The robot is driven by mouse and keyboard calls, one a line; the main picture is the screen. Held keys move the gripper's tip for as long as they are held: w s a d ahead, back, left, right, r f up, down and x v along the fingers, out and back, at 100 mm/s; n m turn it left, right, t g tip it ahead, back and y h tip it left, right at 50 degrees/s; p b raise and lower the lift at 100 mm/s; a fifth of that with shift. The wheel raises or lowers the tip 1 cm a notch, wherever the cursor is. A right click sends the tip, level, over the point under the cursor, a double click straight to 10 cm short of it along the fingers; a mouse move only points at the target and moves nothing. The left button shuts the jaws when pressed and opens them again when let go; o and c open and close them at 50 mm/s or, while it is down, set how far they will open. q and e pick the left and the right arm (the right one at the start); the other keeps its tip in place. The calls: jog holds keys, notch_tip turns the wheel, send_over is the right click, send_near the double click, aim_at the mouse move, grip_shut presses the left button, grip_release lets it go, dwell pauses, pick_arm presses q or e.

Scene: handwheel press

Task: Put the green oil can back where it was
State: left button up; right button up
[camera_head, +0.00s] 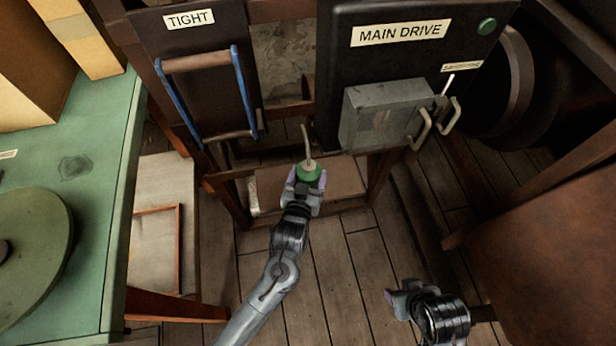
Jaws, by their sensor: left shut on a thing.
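The green oil can (308,172) has a round green body and a thin, pale, upward spout. The can appears upright, in front of the wooden frame below the panels. I cannot tell whether its base touches anything, since the gripper hides it. My right gripper (393,297) is at the lower right over the floor, apart from the can. Its fingers are seen edge-on, so its opening is unclear.
A low wooden shelf (268,187) lies behind the can. A dark "TIGHT" panel (190,60) with a blue-sided frame and a "MAIN DRIVE" panel (350,60) with a grey box (375,115) stand above. A green table (100,200) is at left. Plank floor (340,270) is open between.

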pick_arm(q)
jog(key=shift+w, duration=0.1)
jog(key=o, duration=1.8)
jog(key=shift+f, duration=0.1)
jog(key=shift+s+r, duration=0.2)
jog(key=shift+r, duration=0.05)
jog(key=shift+s+r+p, duration=0.15)
jog(key=shift+s+p, duration=0.2)
jog(key=shift+p, duration=0.1)
jog(key=p+v, duration=0.4)
jog(key=v, duration=0.7)
jog(key=shift+a, duration=0.1)
